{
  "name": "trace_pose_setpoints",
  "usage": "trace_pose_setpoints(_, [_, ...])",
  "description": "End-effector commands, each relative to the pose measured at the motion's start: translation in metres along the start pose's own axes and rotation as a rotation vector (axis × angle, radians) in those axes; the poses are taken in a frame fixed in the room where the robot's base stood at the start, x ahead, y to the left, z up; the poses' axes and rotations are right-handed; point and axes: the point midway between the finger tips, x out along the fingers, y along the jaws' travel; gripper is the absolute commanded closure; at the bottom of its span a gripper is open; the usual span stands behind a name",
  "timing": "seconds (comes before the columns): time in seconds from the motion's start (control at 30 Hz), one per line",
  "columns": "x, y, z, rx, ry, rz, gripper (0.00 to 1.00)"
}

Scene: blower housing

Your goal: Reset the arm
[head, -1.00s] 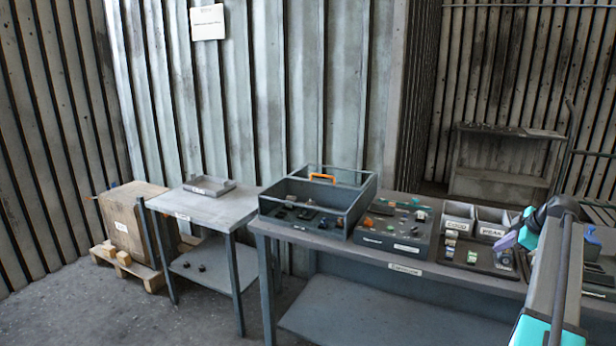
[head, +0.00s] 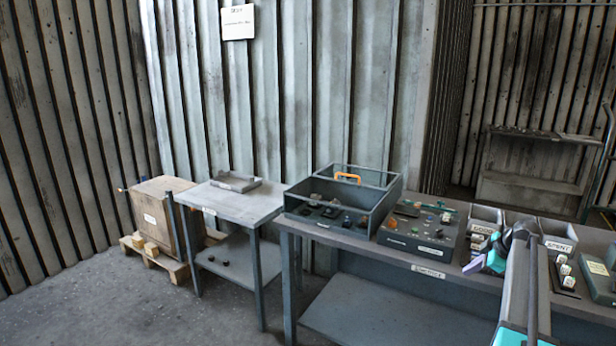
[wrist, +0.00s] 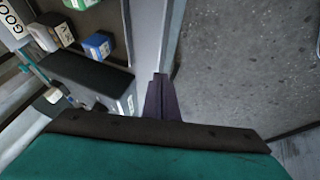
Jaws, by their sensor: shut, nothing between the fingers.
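My gripper (head: 487,262) is at the right of the head view, above the front part of the long workbench (head: 345,243). In the wrist view, its dark purple fingers (wrist: 160,98) are together with nothing between them. They point down past the bench's front edge, with the grey floor (wrist: 240,60) to the right. My arm hides part of the bins and bench behind it.
On the bench stand an open tray with an orange handle (head: 348,178), a dark board of small parts (head: 418,228), and bins labelled GOOD (head: 484,226) and SPENT (head: 557,240). Left are a small table (head: 232,203) and a crate on a pallet (head: 150,216). The floor in front is clear.

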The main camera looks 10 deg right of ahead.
Motion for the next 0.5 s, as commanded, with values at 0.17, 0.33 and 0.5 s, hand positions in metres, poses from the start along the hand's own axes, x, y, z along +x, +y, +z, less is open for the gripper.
trace_pose_setpoints(0.17, [0.074, -0.052, -0.033, -0.033, 0.015, -0.100, 1.00])
trace_pose_setpoints(0.33, [0.134, -0.107, -0.057, -0.065, 0.018, -0.192, 1.00])
trace_pose_setpoints(0.5, [0.188, -0.170, -0.076, -0.088, 0.007, -0.284, 1.00])
